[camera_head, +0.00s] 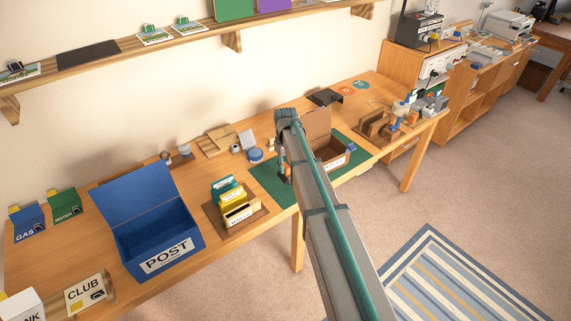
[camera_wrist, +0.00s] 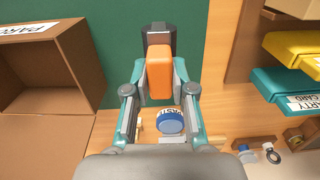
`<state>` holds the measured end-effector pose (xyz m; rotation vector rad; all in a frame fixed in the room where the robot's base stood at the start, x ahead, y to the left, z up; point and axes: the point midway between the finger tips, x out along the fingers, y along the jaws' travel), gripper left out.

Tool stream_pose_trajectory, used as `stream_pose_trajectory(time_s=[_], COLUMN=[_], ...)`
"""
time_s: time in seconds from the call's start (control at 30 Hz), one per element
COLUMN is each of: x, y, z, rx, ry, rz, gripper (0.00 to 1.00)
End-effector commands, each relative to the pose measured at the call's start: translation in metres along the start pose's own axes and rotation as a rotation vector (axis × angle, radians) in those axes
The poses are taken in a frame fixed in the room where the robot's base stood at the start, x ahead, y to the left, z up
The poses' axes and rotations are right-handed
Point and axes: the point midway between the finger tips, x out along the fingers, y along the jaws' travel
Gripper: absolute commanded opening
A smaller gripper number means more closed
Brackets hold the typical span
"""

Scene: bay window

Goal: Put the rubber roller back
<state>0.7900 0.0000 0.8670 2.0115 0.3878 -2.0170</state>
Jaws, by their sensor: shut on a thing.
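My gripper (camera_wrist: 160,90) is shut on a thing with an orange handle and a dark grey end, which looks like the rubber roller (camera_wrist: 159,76). Its dark end points to the top of the wrist view, over the edge of the green mat (camera_wrist: 120,20). In the head view my arm hides much of the gripper. A bit of the roller's orange (camera_head: 287,177) shows at the left part of the mat. Where the roller's own place is, I cannot tell.
An open cardboard box (camera_head: 333,157) stands on the mat. A yellow and teal card holder (camera_head: 232,205) and the blue POST box (camera_head: 155,225) are left. A blue-and-white round tin (camera_wrist: 170,121) is near. A wooden tool rack (camera_head: 377,127) stands right.

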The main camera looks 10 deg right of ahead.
Motion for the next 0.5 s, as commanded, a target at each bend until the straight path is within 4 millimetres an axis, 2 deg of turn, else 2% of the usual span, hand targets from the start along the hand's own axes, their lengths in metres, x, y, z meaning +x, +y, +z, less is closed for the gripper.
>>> stream_pose_trajectory(time_s=[0.5], x=[0.029], y=[0.000], z=[0.000], rx=[0.000], ry=[0.000], rz=[0.000], gripper=[0.00])
